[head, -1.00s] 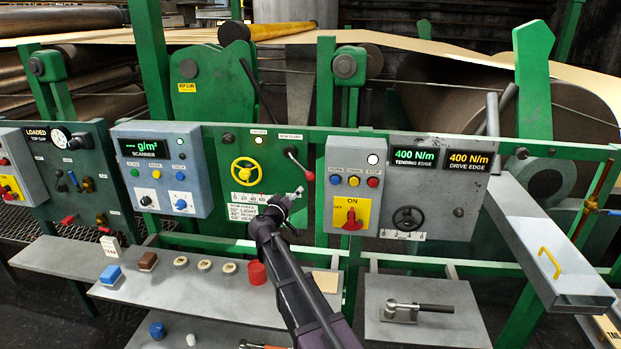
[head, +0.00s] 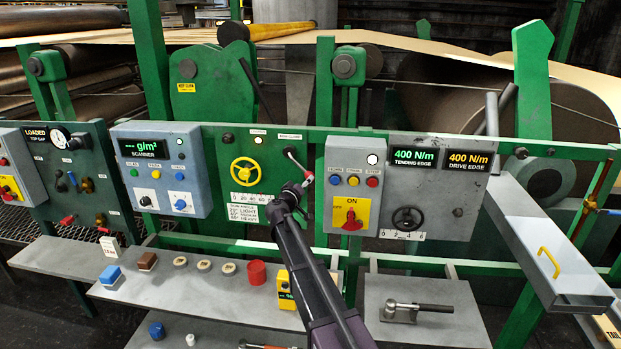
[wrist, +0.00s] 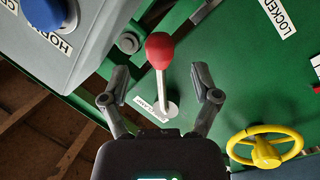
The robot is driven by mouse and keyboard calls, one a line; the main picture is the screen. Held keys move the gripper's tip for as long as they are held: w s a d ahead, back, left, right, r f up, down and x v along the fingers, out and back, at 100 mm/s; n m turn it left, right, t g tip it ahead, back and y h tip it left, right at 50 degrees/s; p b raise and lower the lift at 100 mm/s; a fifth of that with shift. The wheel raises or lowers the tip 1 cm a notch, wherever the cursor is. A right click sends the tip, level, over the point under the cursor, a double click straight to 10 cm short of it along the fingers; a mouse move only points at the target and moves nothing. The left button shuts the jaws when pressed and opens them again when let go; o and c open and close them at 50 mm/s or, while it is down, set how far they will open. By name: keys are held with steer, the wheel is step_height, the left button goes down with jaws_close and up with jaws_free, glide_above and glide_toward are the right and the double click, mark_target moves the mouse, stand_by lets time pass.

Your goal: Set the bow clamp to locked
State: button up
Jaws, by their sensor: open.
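The bow clamp is a lever with a pale shaft and a red knob (head: 307,178) on the green panel. In the head view it leans down to the right from its pivot. In the wrist view the lever (wrist: 161,85) stands between my fingers in the picture, its red knob past the fingertips. A LOCKED label (wrist: 277,14) shows at the upper right there. My gripper (wrist: 161,97) is open, with a gap on each side of the shaft. In the head view my gripper (head: 302,187) is just below the knob; whether it touches is unclear.
A yellow handwheel (head: 244,171) is left of the lever. A grey box with buttons and a yellow-backed red switch (head: 352,214) stands close on the right. The shelf below (head: 190,300) holds several small items, including a red cup (head: 256,272).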

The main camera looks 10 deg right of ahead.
steer(key=shift+x, duration=2.65)
jaws_close()
